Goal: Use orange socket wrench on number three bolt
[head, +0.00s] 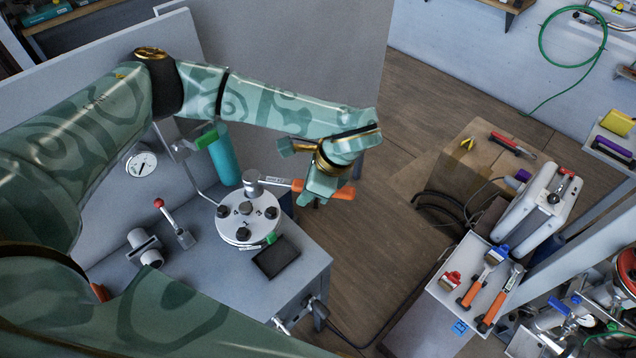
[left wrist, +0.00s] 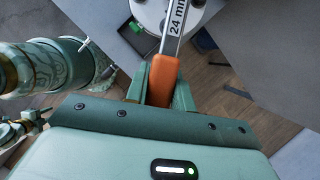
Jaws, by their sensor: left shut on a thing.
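My left gripper (head: 322,192) is shut on the orange handle of the socket wrench (head: 343,191). In the left wrist view, the orange handle (left wrist: 162,80) sits between the two fingers, and its steel shaft reads "24 mm". The shaft runs left to a silver socket head (head: 252,187) at the far edge of a round grey flange (head: 232,228). The socket stands over the bolt position there and hides what is beneath it. Several dark bolts (head: 221,211) show around the flange, with small numbers on its face. I cannot read which number belongs to the socket's position.
The flange stands on a grey cabinet (head: 305,262) with a dark square pad (head: 276,257), a red-knobbed lever (head: 175,222) and a gauge (head: 141,163). A tray (head: 440,296) at right holds other orange-handled tools (head: 498,297).

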